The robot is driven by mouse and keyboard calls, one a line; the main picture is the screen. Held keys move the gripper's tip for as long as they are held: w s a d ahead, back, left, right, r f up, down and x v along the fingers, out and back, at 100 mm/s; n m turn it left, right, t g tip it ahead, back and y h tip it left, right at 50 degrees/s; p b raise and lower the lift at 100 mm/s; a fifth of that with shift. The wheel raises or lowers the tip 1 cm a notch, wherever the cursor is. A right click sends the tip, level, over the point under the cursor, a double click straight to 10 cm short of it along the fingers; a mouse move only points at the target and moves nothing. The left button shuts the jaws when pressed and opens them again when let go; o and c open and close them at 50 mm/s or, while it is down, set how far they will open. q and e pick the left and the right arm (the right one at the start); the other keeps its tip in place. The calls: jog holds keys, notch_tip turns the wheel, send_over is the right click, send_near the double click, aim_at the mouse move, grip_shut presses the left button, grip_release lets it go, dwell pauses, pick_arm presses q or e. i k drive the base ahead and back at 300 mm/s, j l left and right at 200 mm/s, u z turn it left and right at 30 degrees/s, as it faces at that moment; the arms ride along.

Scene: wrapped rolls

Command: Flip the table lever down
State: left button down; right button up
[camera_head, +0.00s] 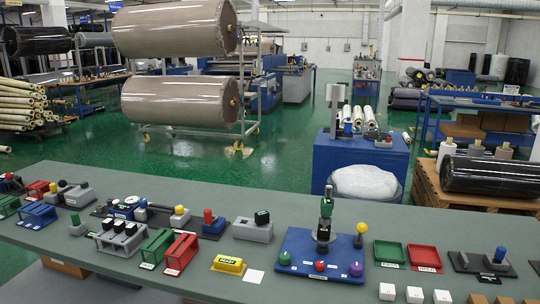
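A grey-green table (345,216) crosses the foreground. A blue board (310,262) on it carries several coloured knobs and a lever with a yellow ball (361,228), standing upright. A green-topped dark fixture (325,220) stands beside it. Other lever-like handles show: a blue-topped one (500,254) on a black base at right, a red-topped one (208,216) on a blue base, and a yellow-topped one (179,211) at left. I cannot tell which is the table lever. Neither gripper is in view.
A green tray (390,252) and a red tray (425,258) lie right of the board. White cubes (415,294) sit at the front edge. Red and green racks (180,254) crowd the left. The table's back strip is mostly clear.

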aim_at(362, 227)
jog(key=i+l, duration=0.95)
jog(key=l, duration=0.1)
